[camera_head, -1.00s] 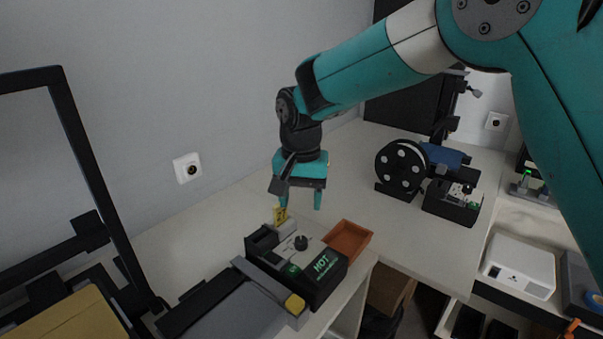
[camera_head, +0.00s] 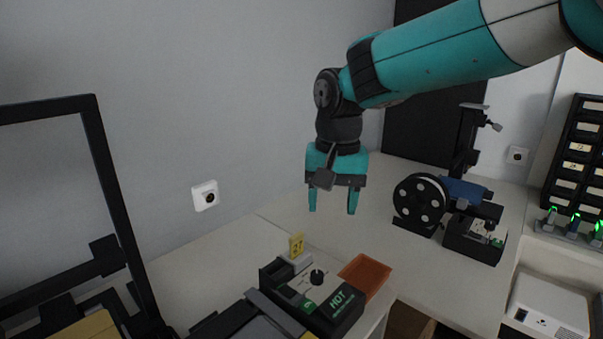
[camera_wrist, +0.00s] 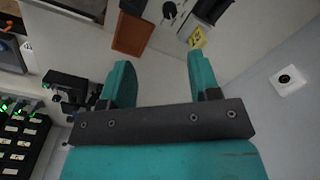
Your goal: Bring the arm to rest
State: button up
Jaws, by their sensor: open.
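My gripper (camera_head: 333,200) is teal, open and empty, and points down above the table (camera_head: 290,232) in the head view. In the wrist view my gripper's fingers (camera_wrist: 158,80) are spread apart with nothing between them. A yellow tag (camera_head: 296,244) stands on a small light block below the gripper, apart from it. The tag also shows in the wrist view (camera_wrist: 197,38), just beyond one fingertip.
A black device marked HOT (camera_head: 340,300) and an orange-brown tray (camera_head: 366,272) lie below. A black reel (camera_head: 420,200) and a second device (camera_head: 474,240) stand to the right. A black frame (camera_head: 118,190) rises at left. A wall socket (camera_head: 205,196) is behind.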

jog(key=s+d+n+y, duration=0.2)
jog(key=s+d+n, duration=0.1)
jog(key=s, duration=0.9)
jog(key=s+d+n+y, duration=0.1)
jog(key=s+d+n, duration=0.3)
jog(key=s, duration=0.9)
jog(key=shift+d+f+n+y, duration=0.2)
jog(key=shift+f+n+y, duration=0.25)
jog(key=shift+n, duration=0.45)
jog(key=shift+c, duration=1.3)
jog(key=shift+a, duration=0.1)
